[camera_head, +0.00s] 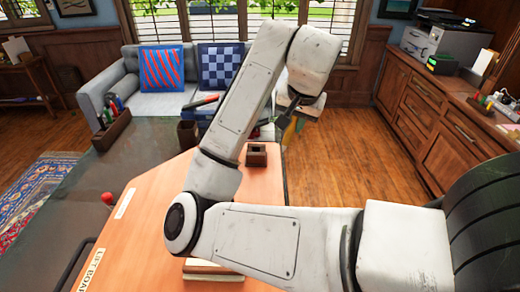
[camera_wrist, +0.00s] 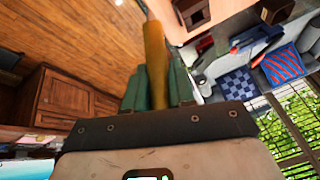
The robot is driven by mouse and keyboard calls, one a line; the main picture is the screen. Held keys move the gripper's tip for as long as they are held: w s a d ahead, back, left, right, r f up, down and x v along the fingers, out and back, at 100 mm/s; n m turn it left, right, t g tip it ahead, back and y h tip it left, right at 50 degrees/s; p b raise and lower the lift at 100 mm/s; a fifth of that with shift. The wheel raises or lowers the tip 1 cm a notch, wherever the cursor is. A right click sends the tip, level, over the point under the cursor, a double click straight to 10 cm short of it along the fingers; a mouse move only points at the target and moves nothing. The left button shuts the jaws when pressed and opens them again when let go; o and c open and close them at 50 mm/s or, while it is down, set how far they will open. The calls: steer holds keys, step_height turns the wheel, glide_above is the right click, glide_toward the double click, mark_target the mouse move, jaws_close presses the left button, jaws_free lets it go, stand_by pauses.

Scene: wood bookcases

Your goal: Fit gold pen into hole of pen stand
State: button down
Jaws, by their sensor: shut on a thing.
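The gold pen (camera_wrist: 155,60) stands between the green fingers of my gripper (camera_wrist: 158,90) in the wrist view, and the fingers are shut on it. Its tip end reaches past the fingertips toward the top of that view. In the head view my gripper (camera_head: 290,120) is beyond the desk's right edge, partly hidden by my arm. The pen stand, a small dark wooden block with a square hole (camera_head: 256,155), sits on the desk left of the gripper. It also shows in the wrist view (camera_wrist: 191,13), right of the pen and apart from it.
A wooden box of markers (camera_head: 111,130) stands at the left. A sofa (camera_head: 125,85) is behind, a wood cabinet (camera_head: 430,125) at right. Open floor lies between desk and cabinet.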

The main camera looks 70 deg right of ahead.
steer(key=w+d+f, duration=0.2)
steer(key=w+f, duration=0.1)
steer(key=w+d+f+b, duration=0.1)
steer(key=w+d+f, duration=0.1)
steer(key=w+f, duration=0.1)
steer(key=w+d+f+b, duration=0.1)
steer(key=w+d+f, duration=0.1)
steer(key=w, duration=0.3)
steer(key=shift+d+f, duration=0.4)
steer(key=shift+d, duration=0.2)
steer(key=shift+a+p+x, duration=0.15)
steer(key=shift+p+x, duration=0.05)
steer(key=shift+x, duration=0.55)
steer(key=shift+a+p+x, duration=0.15)
steer(key=shift+p+x, duration=0.05)
steer(key=shift+x, duration=0.6)
steer(key=shift+f, duration=0.5)
steer(key=shift+f, duration=0.1)
steer(key=c, duration=0.9)
jaws_free()
steer(key=shift+c, duration=0.2)
